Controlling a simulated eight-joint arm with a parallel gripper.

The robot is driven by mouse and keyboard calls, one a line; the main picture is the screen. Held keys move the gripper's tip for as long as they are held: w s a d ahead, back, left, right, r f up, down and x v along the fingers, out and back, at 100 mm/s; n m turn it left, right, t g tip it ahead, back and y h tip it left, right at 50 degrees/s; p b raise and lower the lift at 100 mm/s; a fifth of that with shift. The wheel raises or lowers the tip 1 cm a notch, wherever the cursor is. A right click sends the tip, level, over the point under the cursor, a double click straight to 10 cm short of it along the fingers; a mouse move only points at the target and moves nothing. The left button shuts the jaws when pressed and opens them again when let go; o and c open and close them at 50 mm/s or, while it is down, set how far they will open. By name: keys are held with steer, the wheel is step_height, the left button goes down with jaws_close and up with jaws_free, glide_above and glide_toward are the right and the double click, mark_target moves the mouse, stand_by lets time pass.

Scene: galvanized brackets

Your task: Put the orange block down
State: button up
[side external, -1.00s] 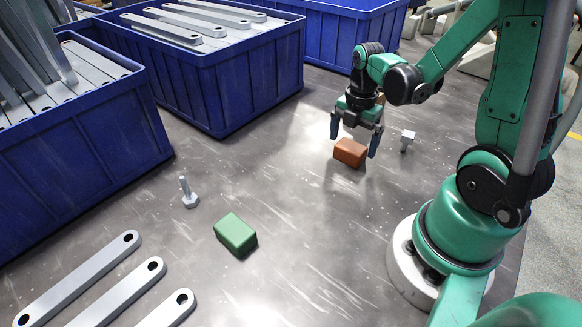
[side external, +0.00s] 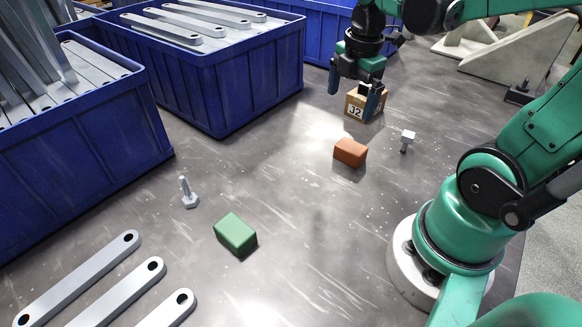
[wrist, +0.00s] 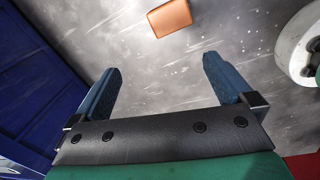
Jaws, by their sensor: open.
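The orange block (side external: 350,152) lies on the grey metal table, apart from my gripper. In the wrist view the orange block (wrist: 170,18) shows at the top, beyond the fingertips. My gripper (side external: 357,92) is open and empty, raised above the table behind the block in the side view. Its two blue fingers stand wide apart in the wrist view (wrist: 162,70), with bare table between them.
A cardboard box marked 32 (side external: 356,109) stands behind the gripper's fingers. A small bolt (side external: 407,140) is right of the block. A green block (side external: 235,234) and another bolt (side external: 188,193) lie front left. Blue bins (side external: 225,85) line the back and left.

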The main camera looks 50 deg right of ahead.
steer(key=w+a+m+t, duration=0.2)
steer(key=a+m+t, duration=0.4)
steer(key=a+m, duration=0.5)
steer(key=m, duration=0.4)
steer(key=shift+r+y, duration=0.3)
steer(key=shift+r, duration=0.1)
